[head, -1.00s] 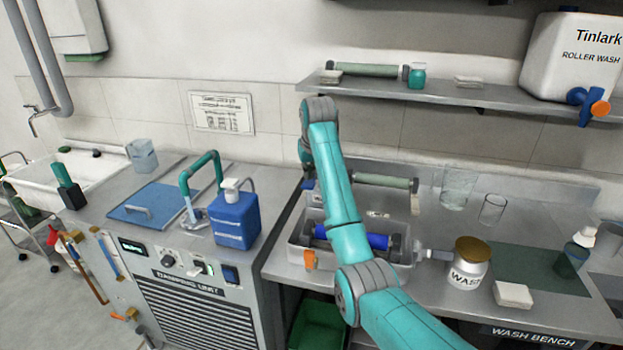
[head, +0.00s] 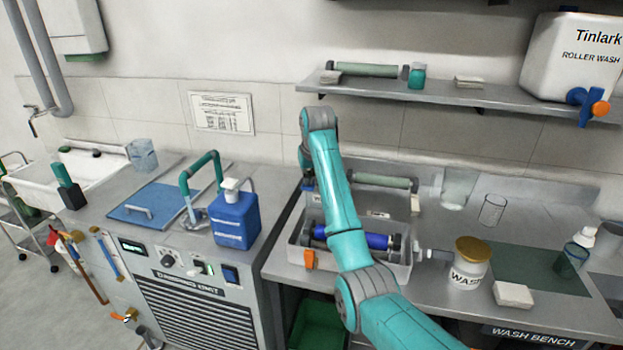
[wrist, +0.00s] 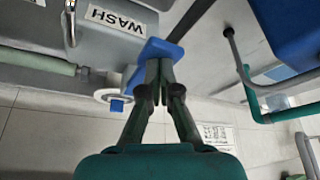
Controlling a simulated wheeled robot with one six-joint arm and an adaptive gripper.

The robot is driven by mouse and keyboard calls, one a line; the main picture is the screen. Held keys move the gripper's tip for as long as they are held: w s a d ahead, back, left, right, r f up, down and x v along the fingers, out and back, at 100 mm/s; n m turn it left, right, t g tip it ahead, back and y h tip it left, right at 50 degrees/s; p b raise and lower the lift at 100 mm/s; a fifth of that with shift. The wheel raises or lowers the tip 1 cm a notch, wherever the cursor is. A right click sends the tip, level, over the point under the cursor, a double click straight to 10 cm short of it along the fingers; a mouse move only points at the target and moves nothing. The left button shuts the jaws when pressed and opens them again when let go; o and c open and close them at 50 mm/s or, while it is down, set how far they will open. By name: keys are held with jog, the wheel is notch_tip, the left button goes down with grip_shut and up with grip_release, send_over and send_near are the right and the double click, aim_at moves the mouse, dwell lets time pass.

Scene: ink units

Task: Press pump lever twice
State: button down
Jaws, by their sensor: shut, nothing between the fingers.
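The blue pump lever (wrist: 164,47) is a flat paddle beside the WASH-labelled tray (wrist: 80,42) in the wrist view. My gripper (wrist: 158,64) is shut and empty. Its fingertips are at the lever and overlap it in the picture; I cannot tell whether they touch. In the head view a small blue part (head: 309,186) shows at the back left of the grey tray (head: 386,275).
A blue bottle (head: 236,220) and a teal curved tap (head: 186,178) stand on the unit to the left. A gold-lidded WASH jar (head: 468,265) is right of the tray. The shelf (head: 450,97) runs above the bench.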

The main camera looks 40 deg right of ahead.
jog(key=shift+f, duration=1.2)
jog(key=shift+r, duration=2.2)
jog(key=shift+f, duration=0.15)
